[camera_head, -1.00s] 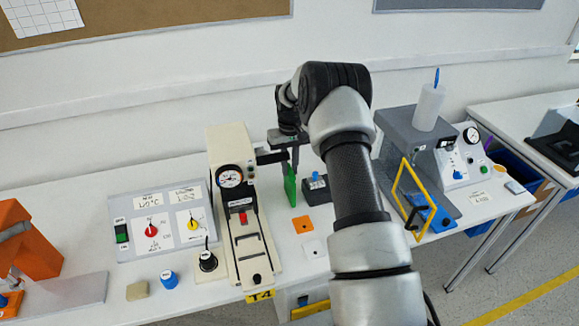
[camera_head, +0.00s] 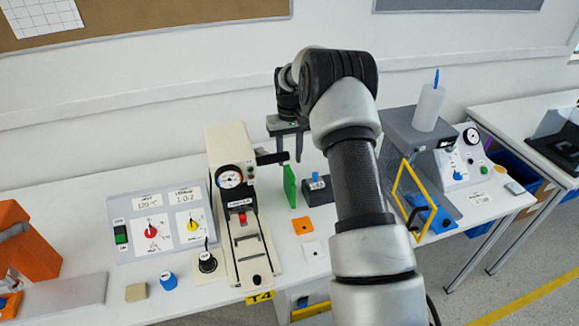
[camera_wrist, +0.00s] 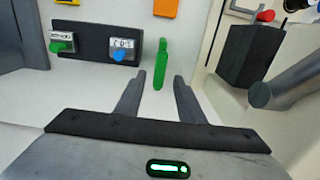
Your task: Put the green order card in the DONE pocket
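The green card (camera_head: 290,186) stands upright on the table, left of a small dark block, in the head view. In the wrist view the green card (camera_wrist: 160,63) is seen nearly edge-on, beyond and between my fingertips. My gripper (camera_head: 288,150) is above the card in the head view. In the wrist view my gripper (camera_wrist: 157,88) has its two fingers spread apart with nothing held between them. I cannot make out a pocket marked DONE, and what supports the card at its foot is unclear.
The dark block (camera_head: 318,190) carries small levers and labels. A cream press (camera_head: 238,205) with a gauge stands close left of the card. An orange square (camera_head: 302,225) and a white square (camera_head: 313,249) lie in front. A yellow frame (camera_head: 411,200) stands to the right.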

